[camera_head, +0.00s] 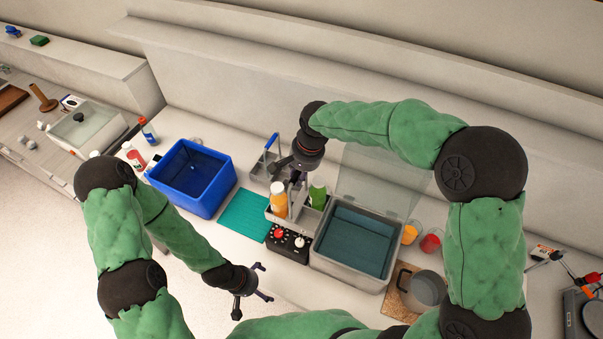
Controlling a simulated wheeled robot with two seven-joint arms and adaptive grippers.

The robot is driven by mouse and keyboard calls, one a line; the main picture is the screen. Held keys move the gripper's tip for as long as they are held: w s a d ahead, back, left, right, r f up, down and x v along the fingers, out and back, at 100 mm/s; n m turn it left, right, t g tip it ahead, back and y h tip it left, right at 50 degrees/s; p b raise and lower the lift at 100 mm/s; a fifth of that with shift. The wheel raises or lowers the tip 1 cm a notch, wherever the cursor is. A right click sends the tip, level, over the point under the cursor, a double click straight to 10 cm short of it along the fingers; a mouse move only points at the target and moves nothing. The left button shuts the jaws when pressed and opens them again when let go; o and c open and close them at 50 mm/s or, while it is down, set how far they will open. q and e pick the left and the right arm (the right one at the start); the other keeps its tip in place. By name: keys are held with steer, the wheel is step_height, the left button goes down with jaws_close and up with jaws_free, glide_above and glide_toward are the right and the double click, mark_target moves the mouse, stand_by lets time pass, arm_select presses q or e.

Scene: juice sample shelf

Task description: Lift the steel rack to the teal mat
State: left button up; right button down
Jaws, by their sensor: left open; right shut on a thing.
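The steel rack (306,225) is a grey carrier holding an orange-capped bottle (279,200) and a green bottle (318,194). It is just right of the teal mat (236,221), its left end close to the mat's right edge. My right gripper (297,182) points down over the rack's middle, between the bottles, and is shut on the rack; its fingertips and grip point are mostly hidden. Whether the rack is off the table is unclear. The teal mat is flat and bare. My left gripper (262,283) is open and empty, low in front of the table.
A blue bin (222,194) stands left of the mat. A grey carrier with a blue handle (271,142) is behind. A black control box (288,247) and a grey tub (345,278) with a raised clear lid lie front and right. Cups (430,243) stand farther right.

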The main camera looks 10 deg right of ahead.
steer(key=shift+w+r, duration=0.1)
steer(key=shift+r, duration=0.05)
steer(key=w+a+p, duration=0.1)
steer(key=w+a, duration=0.4)
steer(key=a, duration=0.4)
steer(key=shift+w+a, duration=0.25)
steer(key=shift+a, duration=0.05)
stand_by(0.6)
steer(key=shift+d+r, duration=0.1)
steer(key=shift+d, duration=0.1)
